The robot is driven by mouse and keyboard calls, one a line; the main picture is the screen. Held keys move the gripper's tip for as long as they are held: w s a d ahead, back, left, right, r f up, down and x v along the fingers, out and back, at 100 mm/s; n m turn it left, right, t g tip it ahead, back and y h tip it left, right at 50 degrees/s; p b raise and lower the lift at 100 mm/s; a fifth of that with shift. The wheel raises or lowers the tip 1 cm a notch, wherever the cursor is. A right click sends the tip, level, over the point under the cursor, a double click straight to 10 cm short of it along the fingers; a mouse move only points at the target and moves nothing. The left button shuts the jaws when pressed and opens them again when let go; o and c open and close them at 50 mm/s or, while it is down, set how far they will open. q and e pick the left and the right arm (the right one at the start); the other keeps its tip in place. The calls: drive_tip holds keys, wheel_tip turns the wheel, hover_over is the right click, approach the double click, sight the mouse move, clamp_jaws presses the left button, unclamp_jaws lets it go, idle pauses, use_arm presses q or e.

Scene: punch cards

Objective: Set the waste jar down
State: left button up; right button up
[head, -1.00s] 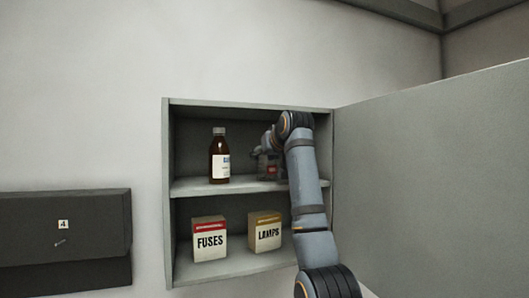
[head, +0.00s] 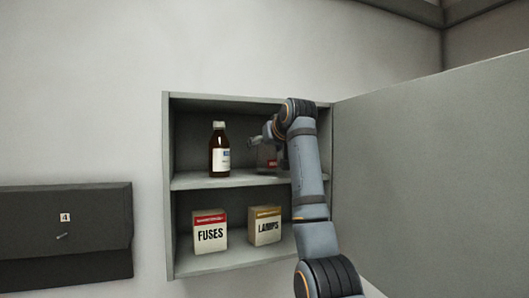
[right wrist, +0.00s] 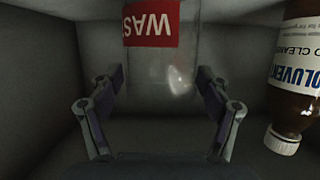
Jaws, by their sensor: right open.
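The waste jar (head: 268,158) is clear, with a red label, and stands on the cabinet's upper shelf, partly hidden by my right arm. In the right wrist view the jar (right wrist: 165,60) appears upside down, its label reading "WAS" as far as it shows. My right gripper (head: 263,141) is at the upper part of the jar. In the right wrist view its two fingers (right wrist: 160,82) are spread apart, one to each side of the jar, with gaps between them and the glass. My left gripper is not in view.
A brown solvent bottle (head: 219,158) stands on the same shelf (head: 200,181), left of the jar; it shows close by in the right wrist view (right wrist: 296,75). Fuses (head: 210,234) and lamps (head: 265,228) boxes sit below. The open cabinet door (head: 430,180) fills the right side.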

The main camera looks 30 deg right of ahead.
drive_tip(key=b+v, duration=0.5)
drive_tip(key=v, duration=0.6)
drive_tip(key=shift+f, duration=0.2)
